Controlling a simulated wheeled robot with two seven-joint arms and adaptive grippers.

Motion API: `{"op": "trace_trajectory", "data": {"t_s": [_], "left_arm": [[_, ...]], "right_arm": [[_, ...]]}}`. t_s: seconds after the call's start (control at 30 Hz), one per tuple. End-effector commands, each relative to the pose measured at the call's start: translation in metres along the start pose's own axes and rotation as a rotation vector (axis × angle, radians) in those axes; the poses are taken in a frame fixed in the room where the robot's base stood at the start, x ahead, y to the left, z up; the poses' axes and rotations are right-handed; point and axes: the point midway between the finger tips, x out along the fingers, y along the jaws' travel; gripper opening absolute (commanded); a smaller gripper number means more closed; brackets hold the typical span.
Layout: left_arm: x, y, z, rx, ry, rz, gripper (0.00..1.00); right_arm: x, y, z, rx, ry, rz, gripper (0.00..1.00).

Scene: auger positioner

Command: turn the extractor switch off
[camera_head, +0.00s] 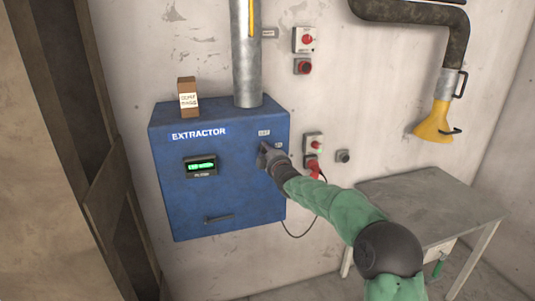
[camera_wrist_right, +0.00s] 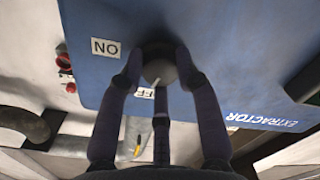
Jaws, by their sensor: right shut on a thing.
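The blue extractor box (camera_head: 228,215) hangs on the wall with a lit green display (camera_head: 201,166). My right gripper (camera_head: 265,155) is at the upper right of its front face. In the right wrist view, my right gripper (camera_wrist_right: 158,75) is closed around the dark round switch knob (camera_wrist_right: 160,70). A pale mark on the knob lies on the side near the partly covered OFF label (camera_wrist_right: 146,92). The ON label (camera_wrist_right: 105,47) is clear, beside a finger. In the head view the gripper hides the knob. My left gripper is out of view.
A small carton (camera_head: 188,98) and a metal duct (camera_head: 246,60) stand on top of the box. Red-button wall switches (camera_head: 313,143) are to its right. A grey table (camera_head: 430,205) stands at the lower right, below a yellow hood (camera_head: 434,122).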

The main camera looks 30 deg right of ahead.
Motion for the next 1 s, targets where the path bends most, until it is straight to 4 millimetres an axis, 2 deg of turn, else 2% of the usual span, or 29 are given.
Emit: {"op": "trace_trajectory", "data": {"t_s": [0.4,1.0], "left_arm": [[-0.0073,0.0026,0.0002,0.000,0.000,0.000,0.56],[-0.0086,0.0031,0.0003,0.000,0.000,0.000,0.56]], "right_arm": [[0.0002,0.0009,-0.0015,-0.247,-0.007,0.006,0.01],[0.0002,0.0012,-0.0011,-0.309,-0.009,0.008,0.01]]}}
